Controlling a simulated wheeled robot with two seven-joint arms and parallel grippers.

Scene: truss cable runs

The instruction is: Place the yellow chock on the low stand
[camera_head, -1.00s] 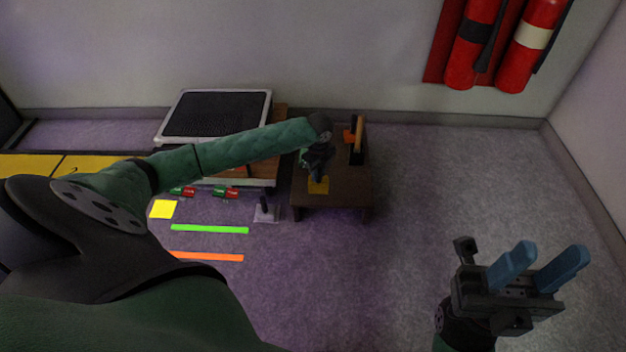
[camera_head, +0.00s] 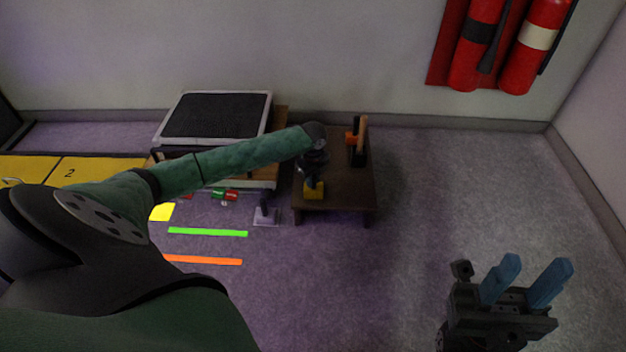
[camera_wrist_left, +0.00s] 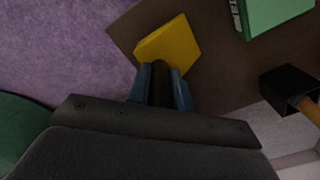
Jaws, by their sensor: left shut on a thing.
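The yellow chock (camera_head: 314,190) is at the tips of my left gripper (camera_head: 313,182), over the dark brown low stand (camera_head: 340,192). In the left wrist view the chock (camera_wrist_left: 170,43) sits between the blue fingers of my left gripper (camera_wrist_left: 163,80), which is shut on it. The brown stand top (camera_wrist_left: 222,82) lies beneath. I cannot tell whether the chock touches the stand. My right gripper (camera_head: 522,282) is at the lower right, away from the stand, with its blue fingers apart and nothing between them.
A hammer-like tool (camera_head: 361,142) with a wooden handle stands in a black holder at the stand's back right. A green object (camera_wrist_left: 275,14) shows in the wrist view. A black-topped case (camera_head: 215,115) is left of the stand. Grey floor at right is clear.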

